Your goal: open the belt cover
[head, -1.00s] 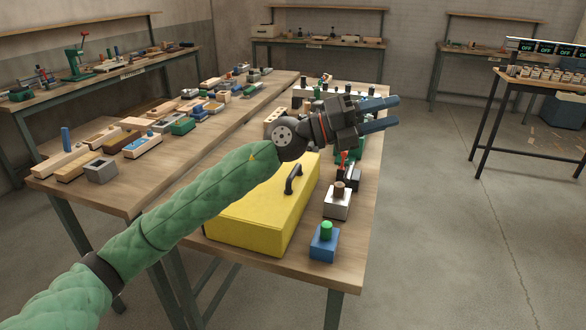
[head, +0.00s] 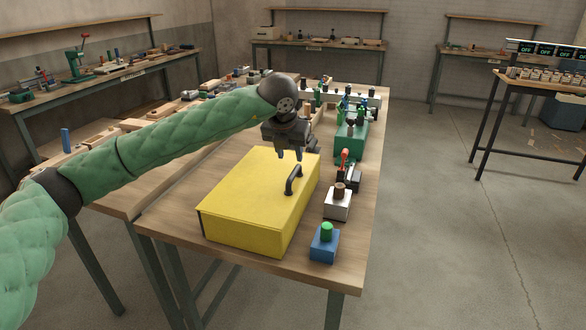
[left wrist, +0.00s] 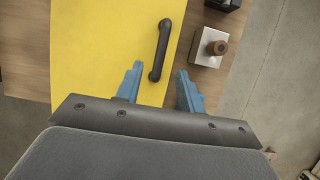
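The belt cover (head: 250,199) is a yellow box-shaped cover lying closed on the wooden table. A black bar handle (head: 293,179) stands on its top near the right edge. My left gripper (head: 290,156) points down above the far right part of the cover, just beyond the handle. In the left wrist view its two blue fingers (left wrist: 157,88) are apart with nothing between them. The handle (left wrist: 160,50) shows there ahead of the fingers, over the yellow cover (left wrist: 100,50). My right gripper is not in view.
Right of the cover stand a blue block with a green button (head: 325,243), a white block with a brown knob (head: 338,204) and a black block with a red lever (head: 348,175). A green machine part (head: 350,140) stands behind. Parts fill the left table.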

